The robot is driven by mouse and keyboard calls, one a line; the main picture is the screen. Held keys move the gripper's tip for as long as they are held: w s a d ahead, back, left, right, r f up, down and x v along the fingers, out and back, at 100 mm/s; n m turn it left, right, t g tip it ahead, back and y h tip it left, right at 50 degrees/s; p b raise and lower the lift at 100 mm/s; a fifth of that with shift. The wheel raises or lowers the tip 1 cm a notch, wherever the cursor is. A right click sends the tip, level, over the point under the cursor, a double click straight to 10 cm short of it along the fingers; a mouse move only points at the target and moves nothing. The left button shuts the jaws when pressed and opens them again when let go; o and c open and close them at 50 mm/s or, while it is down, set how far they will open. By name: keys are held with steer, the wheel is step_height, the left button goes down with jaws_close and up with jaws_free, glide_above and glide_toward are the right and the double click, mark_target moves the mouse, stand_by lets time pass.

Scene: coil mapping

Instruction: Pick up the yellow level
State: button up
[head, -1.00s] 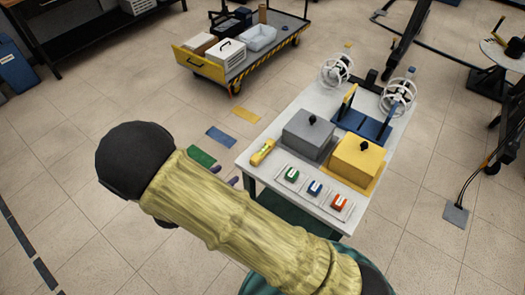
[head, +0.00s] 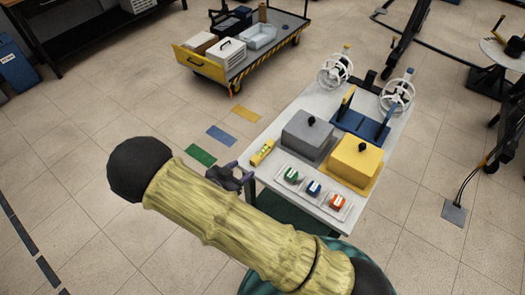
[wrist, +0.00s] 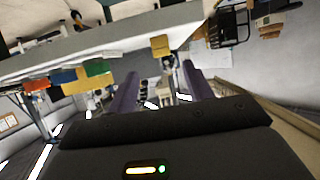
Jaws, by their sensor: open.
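The yellow level (head: 262,152) lies on the near left corner of the white table in the head view. In the wrist view, which looks upside down, it appears as a small yellow block (wrist: 160,45) at the table edge, beyond the fingertips and roughly in line with the gap between them. My gripper (head: 243,171) is open and empty just off the table's left edge, a little short of the level and not touching it. Its two purple fingers (wrist: 160,85) stand apart in the wrist view.
Beside the level are the green (head: 291,175), blue (head: 314,187) and red (head: 337,202) pieces in clear trays. A grey box (head: 306,132) and a yellow box (head: 354,160) stand behind them. A loaded cart (head: 210,69) is at the back. Floor left of the table is open.

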mark_target(253, 161)
steer(key=shift+p+x, duration=0.4)
steer(key=shift+x, duration=1.75)
steer(key=shift+w+d, duration=0.1)
steer(key=shift+w+d+p, duration=0.15)
steer(key=shift+w+p, duration=0.1)
steer(key=shift+p, duration=0.05)
steer(key=p+x, duration=0.2)
steer(key=x, duration=0.2)
steer(key=shift+w+f, duration=0.1)
steer(key=shift+w, duration=0.15)
steer(key=shift+f, duration=0.1)
steer(key=shift+s, duration=0.1)
jaws_close()
